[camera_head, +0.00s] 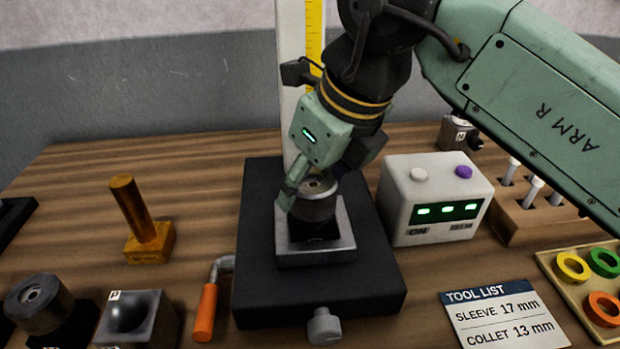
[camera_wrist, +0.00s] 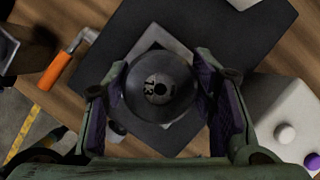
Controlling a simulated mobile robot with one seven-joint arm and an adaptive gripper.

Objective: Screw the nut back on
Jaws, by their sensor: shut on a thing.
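The nut (camera_head: 316,208) is a dark round ring above the grey square block of the black stand (camera_head: 258,290). In the wrist view the nut (camera_wrist: 150,108) sits between my two fingers, with a lighter collet face (camera_wrist: 158,87) in its middle, a small dark hole and a mark that looks like 13. My gripper (camera_head: 318,186) points down and is shut on the nut, one finger on each side; it also shows in the wrist view (camera_wrist: 162,98). The far finger is partly hidden in the head view. The threads under the nut are hidden.
A white control box (camera_head: 432,190) with green lights stands close right. A column rises behind.

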